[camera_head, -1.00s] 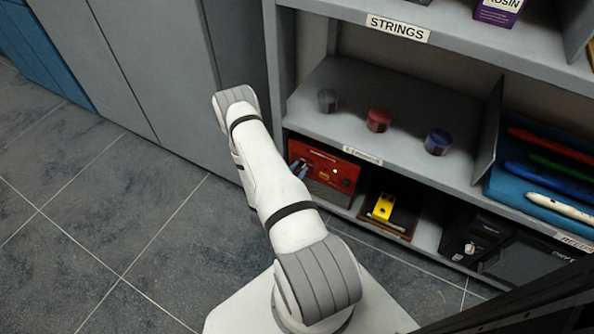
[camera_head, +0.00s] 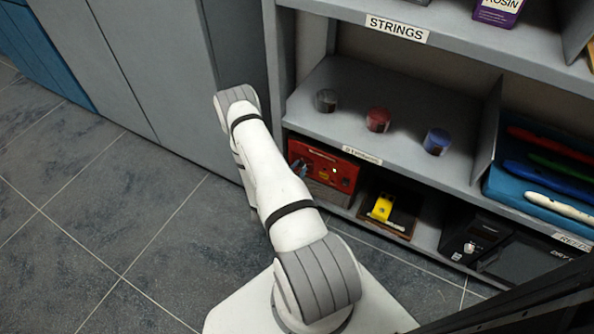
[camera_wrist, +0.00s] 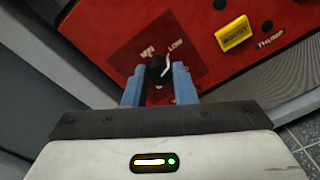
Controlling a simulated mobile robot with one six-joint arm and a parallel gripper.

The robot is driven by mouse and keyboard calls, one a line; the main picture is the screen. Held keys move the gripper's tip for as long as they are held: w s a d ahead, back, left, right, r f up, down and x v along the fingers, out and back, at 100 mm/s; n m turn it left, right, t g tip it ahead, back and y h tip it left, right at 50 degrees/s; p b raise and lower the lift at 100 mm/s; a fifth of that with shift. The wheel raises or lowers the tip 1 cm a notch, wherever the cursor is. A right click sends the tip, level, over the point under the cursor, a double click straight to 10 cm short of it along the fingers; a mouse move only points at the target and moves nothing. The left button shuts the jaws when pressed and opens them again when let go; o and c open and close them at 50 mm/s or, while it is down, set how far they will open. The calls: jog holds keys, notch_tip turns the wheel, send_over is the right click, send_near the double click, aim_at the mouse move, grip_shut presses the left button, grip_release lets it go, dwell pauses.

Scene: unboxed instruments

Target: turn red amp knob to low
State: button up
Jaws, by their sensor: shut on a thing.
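The red amp (camera_head: 324,168) stands on the lower shelf, at its left end. In the wrist view its red panel (camera_wrist: 197,57) fills the upper part. The black knob (camera_wrist: 158,70) with a pale pointer line sits between the two blue fingers of my gripper (camera_wrist: 159,84). My gripper is shut on the knob. The pointer slants up toward the printed word "LOW" (camera_wrist: 175,46). Another label left of it is hard to read. In the head view my arm partly hides the amp's left side, and the fingers (camera_head: 298,170) show small against its front.
A yellow "BOOST" button (camera_wrist: 233,33) is on the panel right of the knob. A yellow item (camera_head: 383,207) stands right of the amp. Grey, red and blue round pieces (camera_head: 378,120) sit on the shelf above. Open floor lies left of my arm.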

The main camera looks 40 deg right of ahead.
jog(key=shift+s+d, duration=0.1)
jog(key=shift+s, duration=0.1)
jog(key=o, duration=1)
jog(key=shift+w, duration=0.1)
jog(key=shift+p+v, duration=1)
jog(key=shift+v, duration=3)
